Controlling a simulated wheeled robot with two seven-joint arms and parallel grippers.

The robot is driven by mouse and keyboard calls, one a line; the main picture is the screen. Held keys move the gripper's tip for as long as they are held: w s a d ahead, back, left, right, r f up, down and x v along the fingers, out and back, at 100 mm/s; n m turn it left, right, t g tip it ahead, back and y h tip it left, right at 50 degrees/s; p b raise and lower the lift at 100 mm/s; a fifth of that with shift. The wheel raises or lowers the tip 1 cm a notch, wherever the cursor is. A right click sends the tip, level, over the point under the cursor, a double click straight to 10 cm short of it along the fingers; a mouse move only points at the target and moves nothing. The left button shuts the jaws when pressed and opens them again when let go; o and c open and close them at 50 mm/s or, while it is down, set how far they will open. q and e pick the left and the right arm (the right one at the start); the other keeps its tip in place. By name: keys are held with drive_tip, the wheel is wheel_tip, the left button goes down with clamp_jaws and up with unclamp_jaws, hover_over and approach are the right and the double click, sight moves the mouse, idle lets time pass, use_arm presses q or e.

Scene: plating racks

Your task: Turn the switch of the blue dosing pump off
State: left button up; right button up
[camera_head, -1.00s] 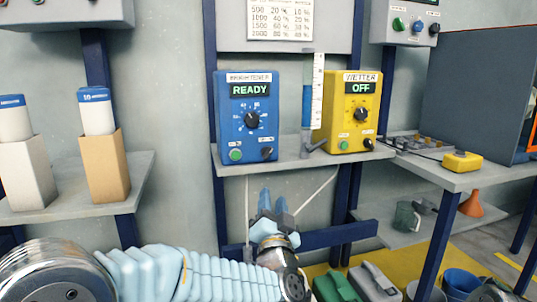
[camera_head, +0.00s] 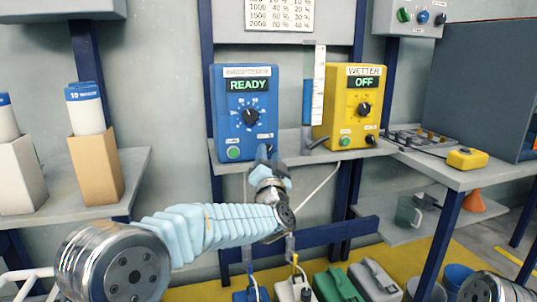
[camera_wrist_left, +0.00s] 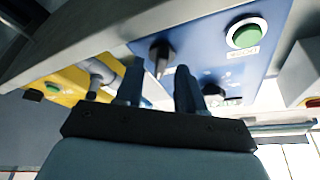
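The blue dosing pump (camera_head: 224,100) stands on the wall shelf, its display lit READY. In the head view, its lower-right switch is hidden behind my left gripper (camera_head: 265,153). In the left wrist view, the black switch (camera_wrist_left: 161,55) shows on the blue front (camera_wrist_left: 200,52), in line with the gap between the fingertips of my left gripper (camera_wrist_left: 158,76). The fingers are apart with nothing held; I cannot tell if they touch the switch. The green button (camera_head: 234,153) also shows in the wrist view (camera_wrist_left: 245,36). My right gripper is out of view.
The yellow pump (camera_head: 345,105), its display reading OFF, stands to the right on the same shelf (camera_head: 320,155). Cartons with bottles (camera_head: 95,165) stand on the left shelf.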

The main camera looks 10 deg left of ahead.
use_arm(q)
drive_tip(key=shift+w+a, duration=0.1)
drive_tip(key=shift+w, duration=0.25)
clamp_jaws()
